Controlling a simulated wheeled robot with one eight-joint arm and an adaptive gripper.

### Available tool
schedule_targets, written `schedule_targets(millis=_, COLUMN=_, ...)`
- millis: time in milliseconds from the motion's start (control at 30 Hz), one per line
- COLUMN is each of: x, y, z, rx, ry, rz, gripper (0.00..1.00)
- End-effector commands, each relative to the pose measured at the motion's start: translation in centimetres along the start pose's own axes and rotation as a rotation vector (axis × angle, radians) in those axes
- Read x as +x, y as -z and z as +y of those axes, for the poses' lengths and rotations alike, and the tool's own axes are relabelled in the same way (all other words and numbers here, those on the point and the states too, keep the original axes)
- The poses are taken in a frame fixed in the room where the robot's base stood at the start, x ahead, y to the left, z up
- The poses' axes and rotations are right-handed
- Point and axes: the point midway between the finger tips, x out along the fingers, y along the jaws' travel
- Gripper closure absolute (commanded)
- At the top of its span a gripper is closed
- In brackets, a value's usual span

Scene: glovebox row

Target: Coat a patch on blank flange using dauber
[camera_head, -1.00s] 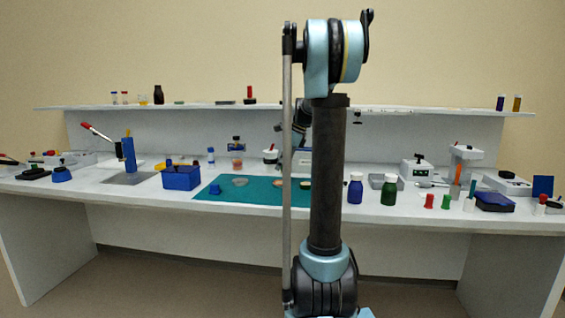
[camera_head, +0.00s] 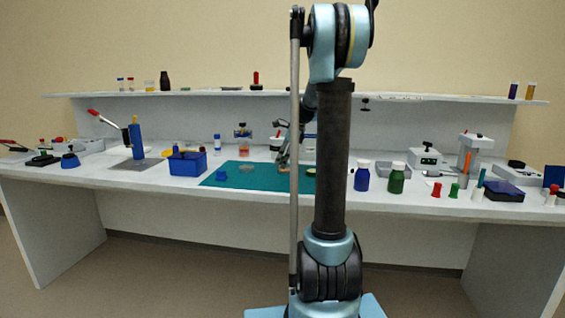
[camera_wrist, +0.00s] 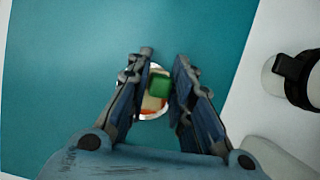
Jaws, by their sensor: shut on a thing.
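My gripper (camera_wrist: 160,90) points down over the teal mat (camera_wrist: 70,60) in the wrist view. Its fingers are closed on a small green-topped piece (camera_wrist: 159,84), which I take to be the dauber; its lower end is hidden. Below it, partly covered by the fingers, is a round pale-rimmed disc (camera_wrist: 151,112) with beige and reddish areas, possibly the blank flange. I cannot tell whether the held piece touches it. In the head view my gripper (camera_head: 284,164) is low over the mat, partly hidden by my arm. A grey disc (camera_head: 247,168) lies left of it on the mat.
Blue (camera_head: 362,178) and green (camera_head: 397,180) bottles stand to the right. A white item with a black part (camera_wrist: 300,78) is beside the mat in the wrist view.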

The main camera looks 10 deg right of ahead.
Motion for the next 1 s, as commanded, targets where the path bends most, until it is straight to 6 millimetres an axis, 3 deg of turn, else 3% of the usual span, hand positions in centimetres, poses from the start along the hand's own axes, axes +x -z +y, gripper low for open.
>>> schedule_targets(millis=367, x=-0.8, y=2.1, z=-0.4, rx=-0.008, ry=-0.003, rz=0.0, gripper=0.97)
schedule_targets(millis=500, x=-2.7, y=1.1, z=-0.4, rx=-0.01, ry=-0.004, rz=0.0, gripper=0.97)
schedule_targets(millis=1000, x=-6.8, y=-0.5, z=-0.3, rx=-0.009, ry=-0.004, rz=0.0, gripper=0.97)
